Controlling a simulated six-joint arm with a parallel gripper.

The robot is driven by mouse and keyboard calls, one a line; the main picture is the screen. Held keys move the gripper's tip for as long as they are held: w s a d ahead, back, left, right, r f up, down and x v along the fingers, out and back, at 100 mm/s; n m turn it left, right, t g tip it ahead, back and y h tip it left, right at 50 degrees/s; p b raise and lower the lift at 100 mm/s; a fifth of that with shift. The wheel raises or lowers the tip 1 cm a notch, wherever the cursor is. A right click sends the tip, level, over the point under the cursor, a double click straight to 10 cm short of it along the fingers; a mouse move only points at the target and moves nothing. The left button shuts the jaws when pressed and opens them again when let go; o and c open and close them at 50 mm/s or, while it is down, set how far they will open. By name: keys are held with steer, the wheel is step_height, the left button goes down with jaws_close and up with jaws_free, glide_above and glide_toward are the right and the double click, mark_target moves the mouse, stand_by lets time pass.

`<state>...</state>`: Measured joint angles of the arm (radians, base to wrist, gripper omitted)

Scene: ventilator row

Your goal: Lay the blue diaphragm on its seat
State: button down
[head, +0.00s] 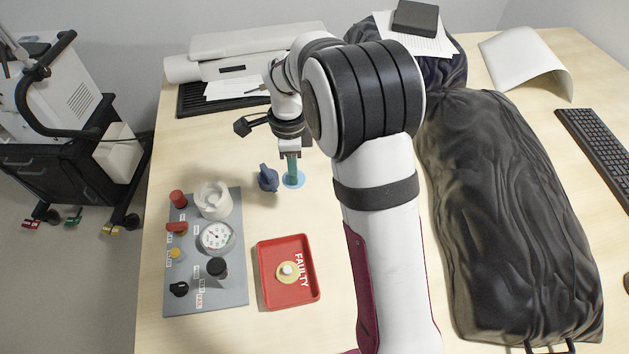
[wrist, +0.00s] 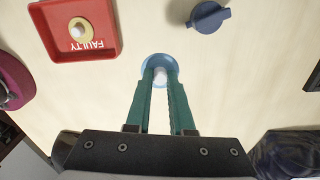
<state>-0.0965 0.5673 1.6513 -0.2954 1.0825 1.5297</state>
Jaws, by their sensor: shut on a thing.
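The blue diaphragm (head: 294,181) is a light blue disc on or just above the table; which of the two I cannot tell. In the wrist view the diaphragm (wrist: 147,64) has a pale knob in its middle. My gripper (head: 292,172) points down at it, with its green fingers (wrist: 160,78) closed around that knob. The fingers hide part of the disc. A white round housing (head: 213,200) with an open top stands at the back of the grey panel and looks like the seat; its inside is hard to make out.
A dark blue winged cap (head: 268,178) stands just left of the diaphragm. The red FAULTY tray (head: 263,289) holds a yellow disc (head: 288,279) with a white knob. The grey panel (head: 227,291) carries a gauge (head: 216,237) and several knobs. A black bag (head: 510,210) lies at right.

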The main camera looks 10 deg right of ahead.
steer(key=w+a+n, duration=0.2)
steer(key=w+a, duration=0.1)
steer(key=a, duration=0.6)
steer(key=r+n, duration=0.2)
glide_above(213, 199)
steer(key=shift+f, duration=2.45)
steer(key=shift+f, duration=0.2)
steer(key=shift+f, duration=0.2)
steer(key=shift+f, duration=0.25)
steer(key=shift+f, duration=0.65)
steer(key=shift+f, duration=0.1)
steer(key=shift+f, duration=0.55)
